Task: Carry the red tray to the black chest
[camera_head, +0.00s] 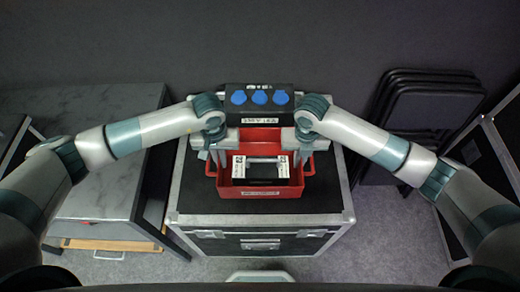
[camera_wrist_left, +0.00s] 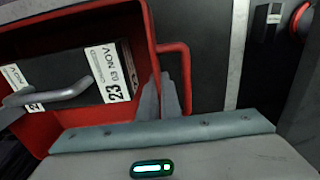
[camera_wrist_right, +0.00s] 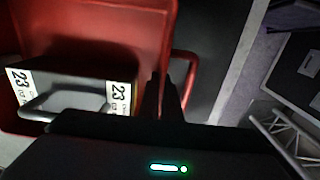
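The red tray (camera_head: 262,193) is at the middle of the head view, over the top of a black chest (camera_head: 190,204) with silver edges; I cannot tell whether it touches the top. It holds a black case (camera_wrist_left: 75,71) with white labels and a grey handle, also in the right wrist view (camera_wrist_right: 70,85). My left gripper (camera_head: 212,156) is at the tray's left loop handle (camera_wrist_left: 187,75). My right gripper (camera_head: 308,156) is at its right loop handle (camera_wrist_right: 194,75). Both pairs of fingers are close together at the loops, but their grip on the bars is hidden.
A black box with blue sockets (camera_head: 258,98) stands behind the tray. A grey marbled table (camera_head: 95,150) is at the left, stacked black chairs (camera_head: 425,105) at the right, and another silver-edged case (camera_head: 480,155) at the far right. Grey floor shows in front.

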